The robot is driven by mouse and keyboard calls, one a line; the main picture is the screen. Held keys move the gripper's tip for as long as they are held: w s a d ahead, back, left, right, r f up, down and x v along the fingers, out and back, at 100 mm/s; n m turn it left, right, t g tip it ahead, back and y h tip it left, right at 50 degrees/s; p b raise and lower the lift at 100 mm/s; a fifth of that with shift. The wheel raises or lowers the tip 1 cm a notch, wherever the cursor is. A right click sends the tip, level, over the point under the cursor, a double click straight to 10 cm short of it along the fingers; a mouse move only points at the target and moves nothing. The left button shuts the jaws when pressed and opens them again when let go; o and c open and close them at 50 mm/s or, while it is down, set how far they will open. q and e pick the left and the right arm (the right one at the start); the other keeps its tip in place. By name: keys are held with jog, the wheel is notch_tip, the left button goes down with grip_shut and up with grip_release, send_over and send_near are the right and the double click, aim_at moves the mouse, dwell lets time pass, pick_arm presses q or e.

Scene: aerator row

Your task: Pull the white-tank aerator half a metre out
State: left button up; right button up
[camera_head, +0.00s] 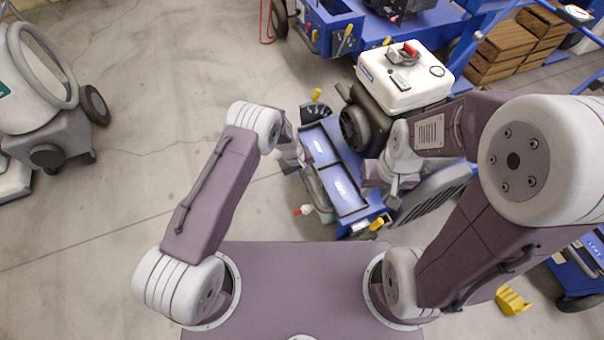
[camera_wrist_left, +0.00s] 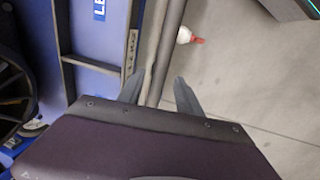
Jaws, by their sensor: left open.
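The white-tank aerator stands ahead of me, with a white tank (camera_head: 404,77) on a dark engine and a blue deck (camera_head: 345,188). A grey bar (camera_head: 318,188) runs along the deck's near-left edge. My left gripper (camera_head: 298,163) is at the upper end of this bar. In the left wrist view the gripper (camera_wrist_left: 158,92) is open, and the grey bar (camera_wrist_left: 166,45) passes between its fingers without being clamped. My right gripper (camera_head: 390,198) hangs over the deck's right side near a dark wheel; its fingers are too small and covered to judge.
A white-red knob (camera_head: 303,210) sticks out left of the deck. Another blue machine (camera_head: 335,28) stands behind, with wooden crates (camera_head: 510,48) at right. A grey-white machine (camera_head: 45,100) stands at far left. Concrete floor (camera_head: 160,80) is free between.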

pick_arm(q)
notch_tip(320, 180, up, 9)
jog(key=a+p, duration=0.1)
jog(key=p, duration=0.2)
jog(key=shift+s+a+p, duration=0.3)
jog(key=shift+p, duration=0.1)
jog(key=shift+f, duration=0.1)
